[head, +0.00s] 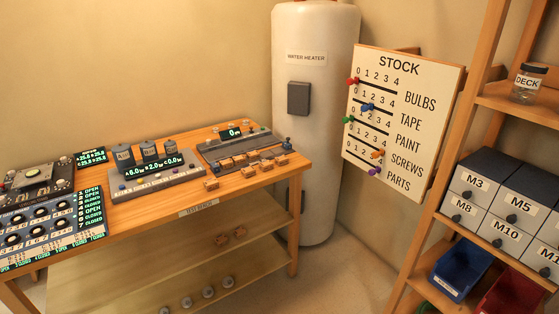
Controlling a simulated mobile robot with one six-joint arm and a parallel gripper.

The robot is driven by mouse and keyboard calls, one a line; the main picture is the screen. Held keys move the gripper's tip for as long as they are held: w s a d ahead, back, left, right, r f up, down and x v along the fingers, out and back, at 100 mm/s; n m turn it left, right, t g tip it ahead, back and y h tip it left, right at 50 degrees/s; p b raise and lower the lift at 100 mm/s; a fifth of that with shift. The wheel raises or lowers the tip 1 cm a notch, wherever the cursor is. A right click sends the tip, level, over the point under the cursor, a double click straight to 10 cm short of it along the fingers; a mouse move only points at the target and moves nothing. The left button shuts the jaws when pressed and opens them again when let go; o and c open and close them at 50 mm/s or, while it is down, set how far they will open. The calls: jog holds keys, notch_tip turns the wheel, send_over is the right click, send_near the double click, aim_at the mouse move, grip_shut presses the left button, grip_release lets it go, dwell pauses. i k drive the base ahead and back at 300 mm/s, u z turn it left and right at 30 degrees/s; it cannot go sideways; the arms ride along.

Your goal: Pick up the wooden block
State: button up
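Several small wooden blocks are at the right end of the wooden workbench (190,200). One wooden block (212,184) lies apart, near the front edge, left of the others. Another wooden block (248,171) lies to its right, in front of a grey tray-like device (210,149). More blocks sit in a row on or against that device. Which one the task means I cannot tell. Two small brown pieces (222,240) lie on the shelf under the bench; they may be blocks too. My gripper is not in view.
Grey instruments with green displays fill the bench's left and middle. A white water heater (318,110) stands behind its right end, beside a STOCK board (402,120) with coloured pegs. A shelf rack with labelled drawers (502,208) stands right. Floor (330,275) between is clear.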

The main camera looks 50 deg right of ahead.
aim_at(282, 160)
jog(key=z, duration=5)
jog(key=i, duration=0.1)
jog(key=u, duration=3.4)
jog(key=k, duration=0.9)
jog(key=u, duration=0.15)
jog(key=i, duration=0.65)
